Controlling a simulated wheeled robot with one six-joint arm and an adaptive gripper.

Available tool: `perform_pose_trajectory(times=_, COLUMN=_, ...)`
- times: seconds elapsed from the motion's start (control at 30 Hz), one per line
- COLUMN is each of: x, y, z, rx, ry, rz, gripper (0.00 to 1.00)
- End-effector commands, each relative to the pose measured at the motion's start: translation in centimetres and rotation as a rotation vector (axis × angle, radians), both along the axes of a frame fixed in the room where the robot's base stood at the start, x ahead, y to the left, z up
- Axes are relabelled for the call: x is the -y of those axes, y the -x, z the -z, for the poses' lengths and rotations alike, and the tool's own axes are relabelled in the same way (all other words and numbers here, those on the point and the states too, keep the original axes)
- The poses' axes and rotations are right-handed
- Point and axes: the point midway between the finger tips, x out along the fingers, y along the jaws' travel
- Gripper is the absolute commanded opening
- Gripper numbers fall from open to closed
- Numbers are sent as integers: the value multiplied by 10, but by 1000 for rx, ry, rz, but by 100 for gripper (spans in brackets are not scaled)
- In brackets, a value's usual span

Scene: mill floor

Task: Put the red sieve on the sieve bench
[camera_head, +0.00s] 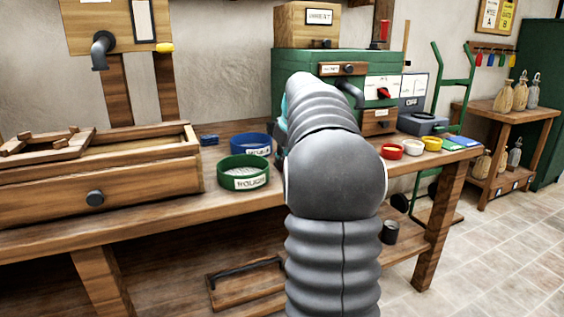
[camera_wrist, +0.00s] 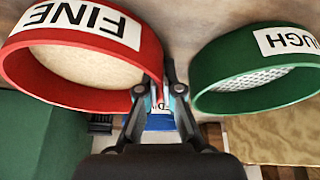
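The red sieve (camera_wrist: 80,92), labelled FINE and pale inside, fills the upper left of the wrist view. My gripper (camera_wrist: 161,84) is at the sieve's right side in that view, its fingers close together with the red wall between the tips. The red sieve looks nearer to the camera than the green one; whether it touches the bench I cannot tell. In the head view my arm hides both the gripper and the red sieve. The long wooden bench (camera_head: 120,216) bears a green ROUGH sieve (camera_head: 244,173) and a blue sieve (camera_head: 251,143).
The green sieve also shows close by in the wrist view (camera_wrist: 215,100). A wooden box with a drawer (camera_head: 140,180) stands on the bench at left. A green machine (camera_head: 385,65) stands behind my arm. Small red, white and yellow bowls (camera_head: 412,147) stand at the bench's right end.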

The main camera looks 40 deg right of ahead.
Motion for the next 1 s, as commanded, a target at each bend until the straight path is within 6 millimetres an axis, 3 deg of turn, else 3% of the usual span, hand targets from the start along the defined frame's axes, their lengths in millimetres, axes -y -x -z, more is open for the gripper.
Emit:
perform_pose_trajectory(times=0.33, x=0, y=0, z=3, rx=1, ry=1, rz=0, gripper=0)
perform_pose_trajectory(times=0.4, x=0, y=0, z=2, rx=1, ry=0, rz=0, gripper=19)
perform_pose_trajectory(times=0.47, x=0, y=0, z=2, rx=0, ry=0, rz=0, gripper=31)
perform_pose_trajectory(times=0.77, x=0, y=0, z=1, rx=0, ry=0, rz=0, gripper=31)
perform_pose_trajectory(times=1.0, x=0, y=9, z=-24, rx=3, ry=3, rz=1, gripper=31)
